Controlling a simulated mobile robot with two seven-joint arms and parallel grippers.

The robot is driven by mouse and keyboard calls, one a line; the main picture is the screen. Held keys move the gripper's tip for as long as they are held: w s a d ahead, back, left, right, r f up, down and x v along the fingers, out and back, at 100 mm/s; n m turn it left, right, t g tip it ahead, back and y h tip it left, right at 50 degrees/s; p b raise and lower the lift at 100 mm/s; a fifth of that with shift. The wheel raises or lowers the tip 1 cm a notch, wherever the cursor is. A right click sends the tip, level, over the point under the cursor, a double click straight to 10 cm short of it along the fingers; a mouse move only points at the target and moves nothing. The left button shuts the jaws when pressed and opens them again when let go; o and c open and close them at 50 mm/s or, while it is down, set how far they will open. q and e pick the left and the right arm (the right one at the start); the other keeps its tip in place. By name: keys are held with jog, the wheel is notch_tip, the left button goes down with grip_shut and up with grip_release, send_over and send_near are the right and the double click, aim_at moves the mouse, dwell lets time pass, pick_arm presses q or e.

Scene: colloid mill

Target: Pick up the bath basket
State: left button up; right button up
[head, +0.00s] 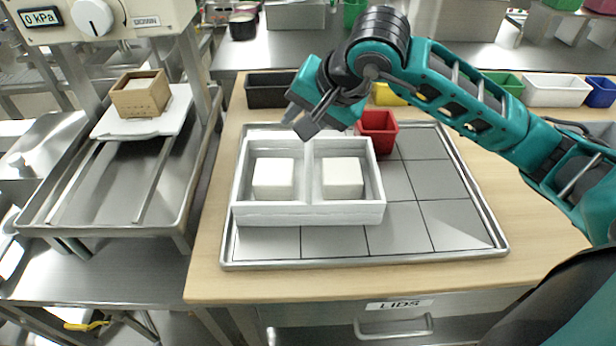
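Nothing in view is marked as a bath basket. The nearest match is a white two-compartment box (310,213) on a metal tray (480,225) on the wooden table. A white block (273,178) sits in its left compartment and another white block (342,178) in its right one. My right gripper (296,123) hangs above the back edge of the box, apart from the blocks. Its grey fingers look spread, with nothing between them. My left gripper is not in view.
A red bin (378,130) stands just behind the box's right corner. Black (268,92), yellow (384,95), green (505,83) and white (556,91) bins line the table's back. A press with a wooden box (141,95) stands left. The tray's right side is clear.

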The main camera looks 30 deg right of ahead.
grip_shut()
jog(key=shift+s+f, duration=0.1)
dwell(0.9)
